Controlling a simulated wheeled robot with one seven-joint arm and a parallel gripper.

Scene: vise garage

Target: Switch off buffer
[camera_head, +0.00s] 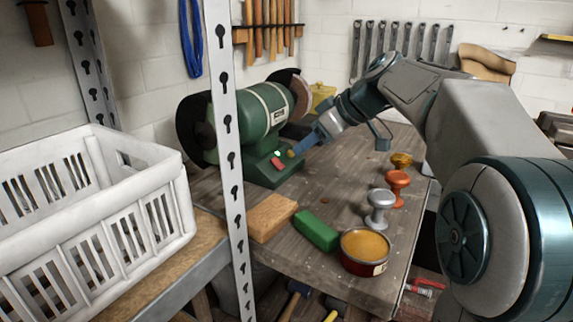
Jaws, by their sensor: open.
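The buffer (263,110) is a green bench machine with a dark wheel at each end, standing at the back of the wooden workbench. Its base carries a small control panel with a red button (277,163) and a green button (278,154). My gripper (294,152) is at the right of the panel, its blue fingers pointing left and down at the buttons. It is open.
A white slatted crate (150,165) and a perforated metal post (226,130) stand at the left. On the workbench (300,262) lie a tan block (271,217), a green block (316,231), a red tin (365,262) and several knobbed stamps (379,210). Tools hang on the wall.

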